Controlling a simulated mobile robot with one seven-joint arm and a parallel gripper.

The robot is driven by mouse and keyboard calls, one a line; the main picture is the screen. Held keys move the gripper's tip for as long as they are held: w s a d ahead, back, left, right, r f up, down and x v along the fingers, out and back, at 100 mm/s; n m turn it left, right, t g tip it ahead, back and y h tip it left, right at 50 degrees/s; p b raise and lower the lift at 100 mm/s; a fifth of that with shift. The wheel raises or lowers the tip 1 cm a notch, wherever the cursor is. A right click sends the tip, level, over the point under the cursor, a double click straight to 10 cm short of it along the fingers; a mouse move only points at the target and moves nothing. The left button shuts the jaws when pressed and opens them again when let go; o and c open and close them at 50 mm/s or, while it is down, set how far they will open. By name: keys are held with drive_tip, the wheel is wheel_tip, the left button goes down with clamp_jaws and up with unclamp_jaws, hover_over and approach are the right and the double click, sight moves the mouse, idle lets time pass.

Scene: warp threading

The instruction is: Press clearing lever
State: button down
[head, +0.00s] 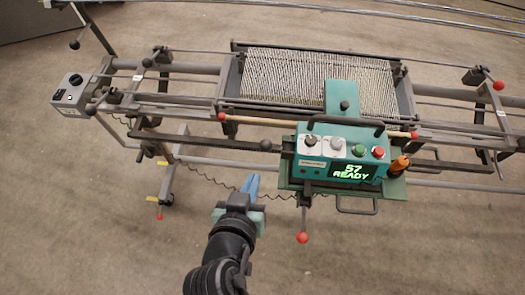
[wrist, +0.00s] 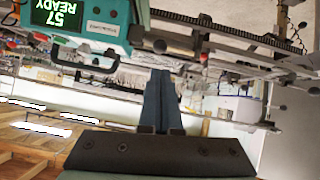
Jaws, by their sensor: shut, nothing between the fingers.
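The teal threading machine (head: 312,170) sits on the frame, and its screen (head: 350,173) reads "57 READY". Several levers show; I cannot tell which is the clearing lever. One lever with a red ball (head: 302,237) hangs below the machine, and a black knob (head: 265,145) stands at its left. My gripper (head: 253,180) has blue fingers, shut and empty, left of the machine and apart from it. In the wrist view the shut fingers (wrist: 161,75) point toward the frame, and the machine (wrist: 108,15) appears upside down at the upper left.
The long metal frame carries a bed of pale warp threads (head: 310,80) behind the machine. A grey control box (head: 72,93) is at the left end. An orange-handled tool (head: 400,164) is at the machine's right. A coiled cable (head: 215,181) passes near my gripper. The front floor is clear.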

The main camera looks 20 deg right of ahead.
sight(264, 150)
drive_tip(key=p+x, duration=0.1)
drive_tip(key=x, duration=1.1)
drive_tip(key=shift+w+d+f+p, duration=0.15)
drive_tip(key=shift+p, duration=0.2)
drive_tip(key=shift+f, duration=0.1)
drive_tip(key=shift+f+b, duration=0.1)
drive_tip(key=shift+b, duration=0.4)
drive_tip(key=shift+w+a+f+n+h+b, duration=0.1)
drive_tip(key=shift+a+f+n+h+b, duration=0.1)
drive_tip(key=shift+n+h+b, duration=0.15)
drive_tip(key=f+h+b, duration=0.1)
drive_tip(key=b, duration=0.1)
drive_tip(key=f+n+g+h+b, duration=0.1)
drive_tip(key=b, duration=0.1)
drive_tip(key=f+n+h+b, duration=0.1)
drive_tip(key=b, duration=0.1)
drive_tip(key=shift+w+a+f+n+g, duration=0.1)
drive_tip(key=shift+a+f+n+g, duration=0.15)
drive_tip(key=shift+a+f+g, duration=0.1)
drive_tip(key=shift+r, duration=0.1)
